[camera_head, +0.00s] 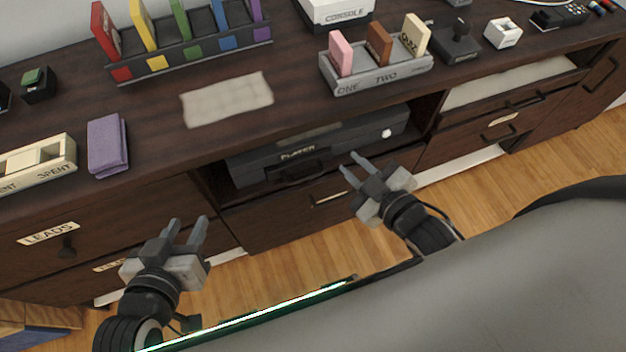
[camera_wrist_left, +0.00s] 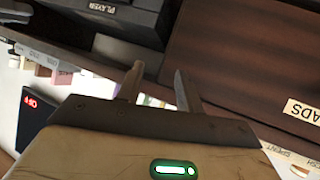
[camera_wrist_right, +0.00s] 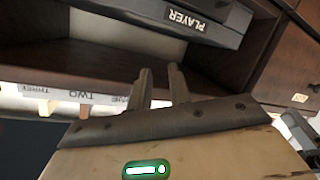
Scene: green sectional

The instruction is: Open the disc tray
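A dark grey disc player (camera_head: 330,143) labelled PLAYER sits in the open shelf of the brown cabinet, with a dark handle-like front part (camera_head: 298,170) under the label and a white round knob (camera_head: 386,133) at its right. It also shows in the left wrist view (camera_wrist_left: 128,18) and the right wrist view (camera_wrist_right: 215,18). My right gripper (camera_head: 350,164) is open and empty in front of the player's right half, apart from it. My left gripper (camera_head: 189,226) is open and empty, lower and left of the player, in front of the cabinet's drawers.
The cabinet top (camera_head: 290,95) holds a slotted rack of coloured cases (camera_head: 190,45), a ONE TWO rack (camera_head: 375,72), a white console (camera_head: 338,12), a purple block (camera_head: 107,146) and a beige cloth (camera_head: 227,99). Drawers (camera_head: 320,195) flank and underlie the shelf. Wooden floor (camera_head: 300,260) is clear.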

